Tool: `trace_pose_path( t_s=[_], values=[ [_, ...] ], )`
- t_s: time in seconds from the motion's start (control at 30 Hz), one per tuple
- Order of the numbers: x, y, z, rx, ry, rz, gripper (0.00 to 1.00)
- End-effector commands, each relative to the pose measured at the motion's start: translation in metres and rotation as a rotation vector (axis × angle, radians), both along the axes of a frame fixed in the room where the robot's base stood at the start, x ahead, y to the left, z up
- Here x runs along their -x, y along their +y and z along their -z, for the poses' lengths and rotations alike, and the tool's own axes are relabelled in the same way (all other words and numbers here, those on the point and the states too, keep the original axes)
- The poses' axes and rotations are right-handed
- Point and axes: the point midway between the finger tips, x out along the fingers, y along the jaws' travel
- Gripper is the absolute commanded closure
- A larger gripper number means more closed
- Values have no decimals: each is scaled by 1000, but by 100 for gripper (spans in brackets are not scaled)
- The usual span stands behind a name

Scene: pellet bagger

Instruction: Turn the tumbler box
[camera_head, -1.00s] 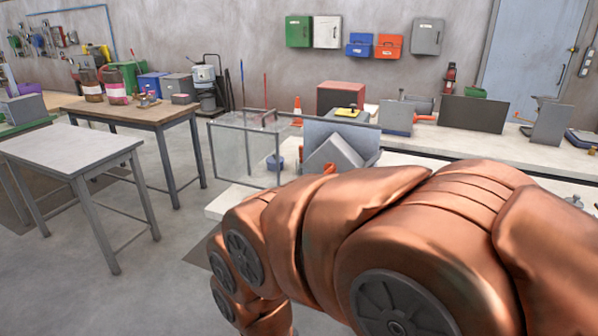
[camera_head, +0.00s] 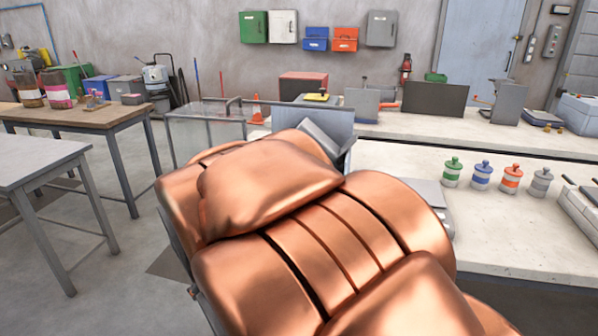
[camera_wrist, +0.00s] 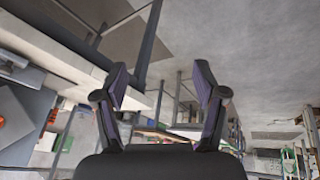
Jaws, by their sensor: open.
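What looks like the tumbler box (camera_head: 322,138) is a grey tilted box in a grey frame with an upright back panel (camera_head: 335,120) on the bench. In the head view my copper arm covers its lower part. A clear-walled guard (camera_head: 205,133) stands at its left. My gripper (camera_wrist: 160,82) shows only in the wrist view, with its two dark fingers wide apart and nothing between them. That view is steeply tilted and shows bench legs and floor ahead of the fingers. Grey panels at its left edge may belong to the box; I cannot tell.
The bench top (camera_head: 480,215) at right holds several small jars, including a green-lidded jar (camera_head: 452,172). A grey table (camera_head: 30,158) and a wooden table (camera_head: 85,118) stand at left. Open floor (camera_head: 120,240) lies between the tables and my arm.

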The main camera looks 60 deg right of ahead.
Motion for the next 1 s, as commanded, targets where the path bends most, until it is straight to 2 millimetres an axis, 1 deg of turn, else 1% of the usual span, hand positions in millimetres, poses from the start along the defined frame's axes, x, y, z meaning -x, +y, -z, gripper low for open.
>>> trace_pose_path(
  t_s=[0.03,0.07,0.1,0.17,0.2,0.27,0.3,0.37,0.4,0.53,0.6,0.7,0.83,0.9,1.0],
  values=[
    [-13,-23,13,40,-46,21,29],
    [-23,-36,14,68,-80,29,29],
    [-33,-55,14,107,-121,39,29],
    [-47,-83,13,171,-183,53,29],
    [-55,-101,12,214,-220,60,29],
    [-65,-129,11,281,-275,71,29],
    [-71,-148,9,328,-309,78,29],
    [-77,-174,5,403,-358,84,29],
    [-80,-192,1,454,-388,89,29],
    [-84,-247,-8,624,-472,97,29],
    [-82,-274,-16,723,-513,98,29],
    [-75,-309,-23,860,-559,93,29],
    [-63,-344,-36,1032,-607,81,29],
    [-56,-357,-41,1109,-624,71,29],
    [-48,-369,-46,1192,-640,61,29]
  ],
)
